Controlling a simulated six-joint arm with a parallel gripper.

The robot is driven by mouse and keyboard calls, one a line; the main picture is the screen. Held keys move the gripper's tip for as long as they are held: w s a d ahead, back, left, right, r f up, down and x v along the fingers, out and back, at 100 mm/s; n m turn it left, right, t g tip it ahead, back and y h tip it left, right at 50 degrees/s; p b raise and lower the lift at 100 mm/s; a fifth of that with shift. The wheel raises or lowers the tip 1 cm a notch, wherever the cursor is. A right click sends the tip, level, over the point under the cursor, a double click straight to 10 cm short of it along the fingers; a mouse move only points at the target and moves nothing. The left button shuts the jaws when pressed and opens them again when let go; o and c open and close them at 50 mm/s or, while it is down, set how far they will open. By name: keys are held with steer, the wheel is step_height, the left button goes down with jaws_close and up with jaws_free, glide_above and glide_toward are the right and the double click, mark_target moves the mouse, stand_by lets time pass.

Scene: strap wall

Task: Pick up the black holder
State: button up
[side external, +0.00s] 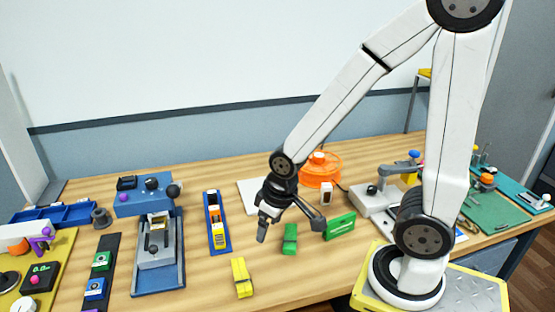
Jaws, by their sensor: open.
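My gripper (290,229) is open, with its two dark fingers spread and pointing down over the middle of the wooden table. Nothing shows between the fingers. No object is clearly a black holder. A small black piece (127,183) lies on top of the blue device at the left, far from my gripper, and I cannot tell if it is the holder. A small green block (290,241) stands just below my gripper in the picture; the height between them is hard to judge. A yellow block (242,278) stands nearer the front edge.
A blue device with a grey slide (157,258) and a blue tray with yellow parts (217,225) stand left of my gripper. Bare table (195,285) shows in front.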

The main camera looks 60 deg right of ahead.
steer(key=shift+r, duration=0.1)
step_height(320, 180, up, 5)
steer(key=m+t+y, duration=0.7)
steer(key=m+y, duration=0.2)
steer(key=m, duration=1.8)
glide_above(213, 201)
steer(key=s+d, duration=0.3)
steer(key=d, duration=0.2)
steer(key=shift+y, duration=0.3)
step_height(213, 201, down, 15)
steer(key=shift+w+r, duration=0.1)
steer(key=shift+w, duration=0.05)
steer(key=shift+f, duration=0.35)
steer(key=shift+x, duration=3.9)
